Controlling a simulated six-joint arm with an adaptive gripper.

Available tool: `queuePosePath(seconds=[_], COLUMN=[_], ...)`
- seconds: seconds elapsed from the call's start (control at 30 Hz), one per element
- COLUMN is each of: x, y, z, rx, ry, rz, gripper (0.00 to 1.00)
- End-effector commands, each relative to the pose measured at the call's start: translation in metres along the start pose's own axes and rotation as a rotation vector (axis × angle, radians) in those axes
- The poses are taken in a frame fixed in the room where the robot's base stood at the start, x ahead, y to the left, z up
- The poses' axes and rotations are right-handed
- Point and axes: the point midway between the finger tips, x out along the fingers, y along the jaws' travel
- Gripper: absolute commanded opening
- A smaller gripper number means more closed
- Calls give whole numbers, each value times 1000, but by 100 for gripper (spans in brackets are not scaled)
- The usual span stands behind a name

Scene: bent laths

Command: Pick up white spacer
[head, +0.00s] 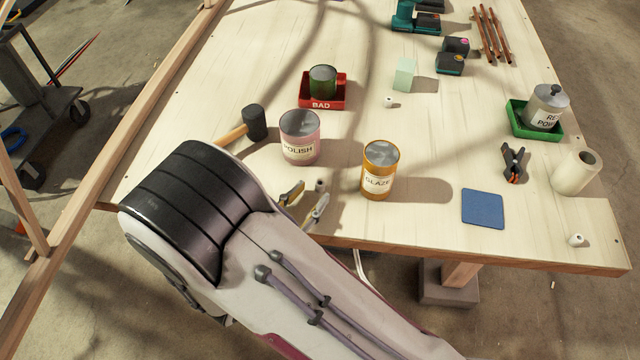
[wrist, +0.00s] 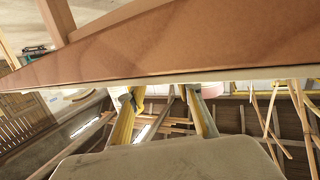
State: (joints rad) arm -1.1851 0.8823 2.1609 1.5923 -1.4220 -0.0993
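Two small white pieces lie on the table in the head view. One (head: 389,102) is near the middle, in front of a pale green block. The other (head: 576,240) is near the front right corner. I cannot tell which is the white spacer. A small grey-brown piece (head: 319,186) is close to my fingers. My gripper (head: 306,197) is at the table's front edge, left of centre, with its fingers spread apart. In the wrist view my gripper (wrist: 163,97) also shows two separated fingers with nothing visible between them. No white spacer can be made out there.
A pink POLISH tin (head: 300,137) and an orange GLAZE tin (head: 380,170) stand just beyond my gripper. A hammer (head: 252,124) lies to the left. A red BAD tray (head: 323,92) holds a green tin. A blue pad (head: 482,209) lies right, with clear tabletop around it.

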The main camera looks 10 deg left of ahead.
Motion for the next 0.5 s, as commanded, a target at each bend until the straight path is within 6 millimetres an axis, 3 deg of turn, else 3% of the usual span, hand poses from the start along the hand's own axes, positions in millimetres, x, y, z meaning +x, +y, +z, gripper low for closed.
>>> queuePosePath(seconds=[0.5], x=[40], y=[0], z=[0], rx=[1], ry=[-1], rz=[3], gripper=[34])
